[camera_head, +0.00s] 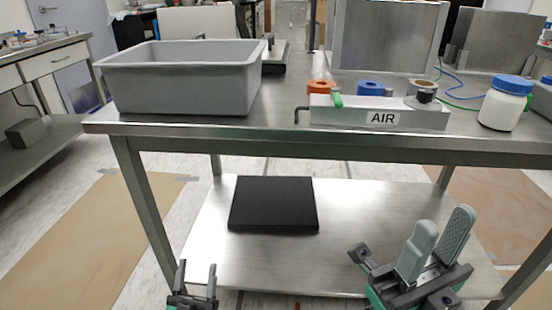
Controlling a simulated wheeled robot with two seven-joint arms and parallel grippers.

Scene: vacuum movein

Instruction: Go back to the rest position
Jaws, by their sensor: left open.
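My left gripper (196,277) shows at the bottom edge, left of centre, with only its upper part in view. Its two grey fingers stand upright and apart, with nothing between them. My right gripper (440,236) is at the lower right, in front of the table's lower shelf in the picture. Its two grey ridged fingers point up and to the right, with a gap between them and nothing held. Both grippers appear below the level of the steel tabletop (280,112). My arms are mostly out of view.
A grey bin (185,85) stands on the tabletop's left. An AIR valve block (345,115) and a white jar with a blue lid (505,105) are to its right. A black flat pad (273,205) lies on the lower shelf (345,215). Table legs stand on both sides.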

